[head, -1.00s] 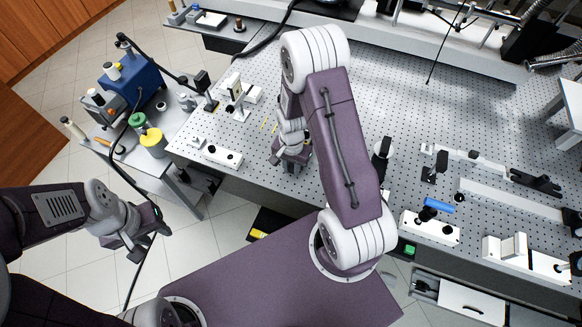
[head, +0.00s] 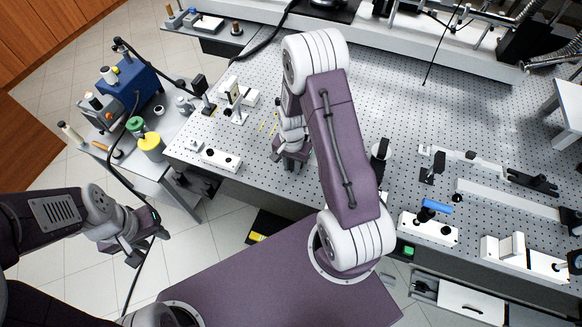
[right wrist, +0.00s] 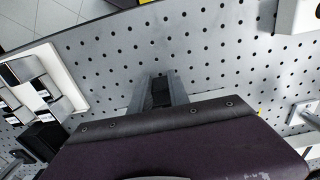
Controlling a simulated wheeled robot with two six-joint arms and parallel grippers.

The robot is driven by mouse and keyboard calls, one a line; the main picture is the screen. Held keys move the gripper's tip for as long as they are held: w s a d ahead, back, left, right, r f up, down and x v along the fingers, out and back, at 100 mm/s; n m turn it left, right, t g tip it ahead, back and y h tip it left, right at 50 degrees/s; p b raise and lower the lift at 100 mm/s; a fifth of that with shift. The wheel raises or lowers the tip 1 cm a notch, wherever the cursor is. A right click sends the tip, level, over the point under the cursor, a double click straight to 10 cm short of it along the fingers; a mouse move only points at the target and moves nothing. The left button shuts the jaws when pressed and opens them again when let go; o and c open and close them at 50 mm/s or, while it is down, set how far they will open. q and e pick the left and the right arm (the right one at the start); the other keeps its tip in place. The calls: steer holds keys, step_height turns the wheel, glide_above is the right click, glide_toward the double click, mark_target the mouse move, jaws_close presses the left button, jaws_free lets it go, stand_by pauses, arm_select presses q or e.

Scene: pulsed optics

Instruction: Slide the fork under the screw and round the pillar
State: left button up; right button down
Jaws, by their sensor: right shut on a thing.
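My right gripper (head: 288,163) is low over the perforated table, near its front edge. In the right wrist view its fingers (right wrist: 160,92) are shut on a small dark piece between them. I take this for the fork, but its shape is mostly hidden by the fingers and my own wrist. A white mount with an upright post (head: 238,112) stands to the left of this gripper, apart from it. I cannot tell whether it is the pillar, and no screw is clear. My left gripper (head: 146,245) hangs empty over the floor, its fingers apart.
The perforated table (head: 330,130) has free room behind my right gripper. A white block with black knobs (head: 221,159) lies left of it at the front edge. A blue-handled tool (head: 437,206) and white holders stand at the right. A side trolley (head: 150,172) carries bottles.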

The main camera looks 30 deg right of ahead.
steer(key=shift+w+d, duration=0.4)
stand_by(0.3)
steer(key=shift+w+d, duration=0.9)
steer(key=shift+d, duration=0.15)
steer(key=shift+w+d, duration=0.85)
steer(key=shift+d, duration=0.2)
steer(key=c, duration=1.2)
jaws_free()
steer(key=shift+o, duration=0.2)
steer(key=shift+r, duration=0.4)
step_height(320, 180, up, 8)
steer(key=b, duration=0.1)
steer(key=shift+r, duration=0.15)
